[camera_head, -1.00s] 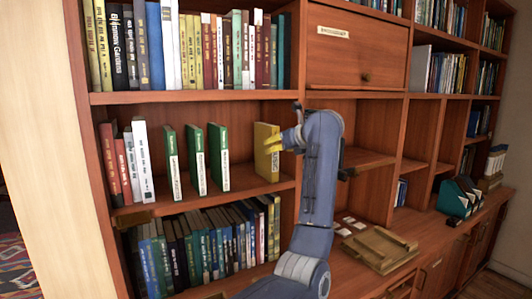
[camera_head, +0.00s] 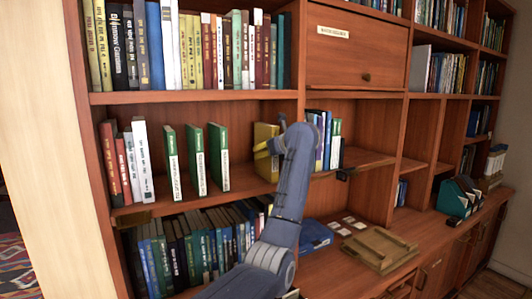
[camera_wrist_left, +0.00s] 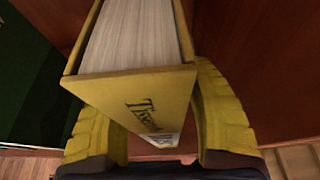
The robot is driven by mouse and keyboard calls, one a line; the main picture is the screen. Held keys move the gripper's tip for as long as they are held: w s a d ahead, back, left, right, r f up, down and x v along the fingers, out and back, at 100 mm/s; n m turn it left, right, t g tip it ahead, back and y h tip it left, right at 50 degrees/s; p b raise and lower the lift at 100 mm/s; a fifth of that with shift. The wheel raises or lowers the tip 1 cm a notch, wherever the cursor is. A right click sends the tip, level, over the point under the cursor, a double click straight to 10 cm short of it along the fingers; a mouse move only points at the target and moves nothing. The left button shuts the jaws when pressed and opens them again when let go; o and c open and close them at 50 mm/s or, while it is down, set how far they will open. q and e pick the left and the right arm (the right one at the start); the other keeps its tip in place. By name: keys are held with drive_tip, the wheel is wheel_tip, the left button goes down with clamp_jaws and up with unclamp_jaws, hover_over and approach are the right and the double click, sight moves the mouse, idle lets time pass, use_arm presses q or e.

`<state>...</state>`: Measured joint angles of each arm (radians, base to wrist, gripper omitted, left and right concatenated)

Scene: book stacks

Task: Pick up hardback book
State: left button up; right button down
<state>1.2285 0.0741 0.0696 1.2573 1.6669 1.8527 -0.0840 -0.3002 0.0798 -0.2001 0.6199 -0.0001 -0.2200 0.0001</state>
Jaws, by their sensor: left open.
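A yellow hardback book (camera_head: 264,137) stands upright on the middle shelf, at the right end of a spaced row. Its near part is covered by my left gripper (camera_head: 268,148), which is at the book's front. In the left wrist view the book (camera_wrist_left: 135,88) shows its yellow spine with dark lettering, a white label and pale page edges. The yellow fingers of my left gripper (camera_wrist_left: 155,115) are open, one on each side of the spine. The right finger looks very close to the cover; I cannot tell if it touches. My right gripper is not in view.
Several green books (camera_head: 218,157) stand spaced to the left on the same shelf (camera_head: 205,203). A wooden divider (camera_head: 290,105) rises just right of the yellow book. Books (camera_head: 335,143) fill part of the adjacent bay. A wooden tray (camera_head: 378,249) lies on the lower ledge.

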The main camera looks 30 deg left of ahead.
use_arm(q)
drive_tip(key=shift+w+a, duration=0.1)
drive_tip(key=shift+c, duration=0.2)
clamp_jaws()
